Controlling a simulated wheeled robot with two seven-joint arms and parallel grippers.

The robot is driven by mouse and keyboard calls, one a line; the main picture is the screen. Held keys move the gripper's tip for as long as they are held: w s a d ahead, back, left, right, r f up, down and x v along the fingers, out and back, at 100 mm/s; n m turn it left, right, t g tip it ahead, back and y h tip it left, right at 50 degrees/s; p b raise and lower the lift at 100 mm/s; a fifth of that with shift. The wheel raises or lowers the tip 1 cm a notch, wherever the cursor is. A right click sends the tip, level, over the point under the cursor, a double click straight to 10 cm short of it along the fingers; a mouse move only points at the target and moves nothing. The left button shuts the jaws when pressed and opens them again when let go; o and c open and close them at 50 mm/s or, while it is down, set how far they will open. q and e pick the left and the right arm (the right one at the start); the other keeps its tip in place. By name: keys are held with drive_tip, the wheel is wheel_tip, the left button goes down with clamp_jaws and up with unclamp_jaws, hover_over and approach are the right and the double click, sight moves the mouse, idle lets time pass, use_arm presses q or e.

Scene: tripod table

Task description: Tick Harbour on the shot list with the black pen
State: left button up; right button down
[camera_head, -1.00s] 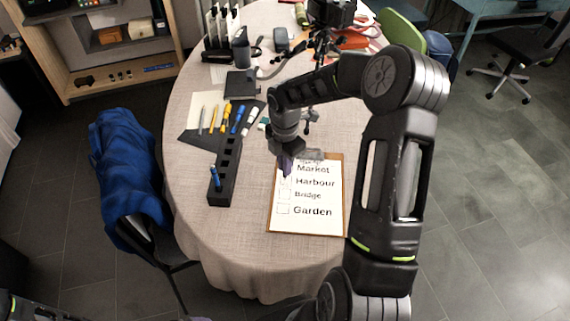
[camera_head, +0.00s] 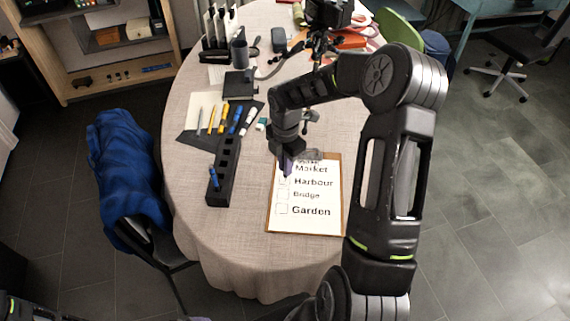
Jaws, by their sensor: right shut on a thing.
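The shot list (camera_head: 304,224) is a white sheet on a brown clipboard near the table's front edge. It reads Market, Harbour, Bridge and Garden, with boxes at the left; the top line is partly covered. My right gripper (camera_head: 288,163) points down over the list's upper left, close to the Harbour box (camera_head: 284,181). It is shut on a thin thing, taken as the black pen, which the fingers mostly hide. I cannot tell whether its tip touches the paper or whether the Harbour box bears a mark. My left gripper is out of view.
A chair with a blue cloth (camera_head: 125,165) stands at left.

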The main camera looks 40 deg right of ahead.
drive_tip(key=shift+s+d, duration=0.15)
idle(0.3)
drive_tip(key=shift+r+p, duration=2.9)
drive_tip(key=shift+r, duration=0.65)
drive_tip(key=shift+m, duration=0.3)
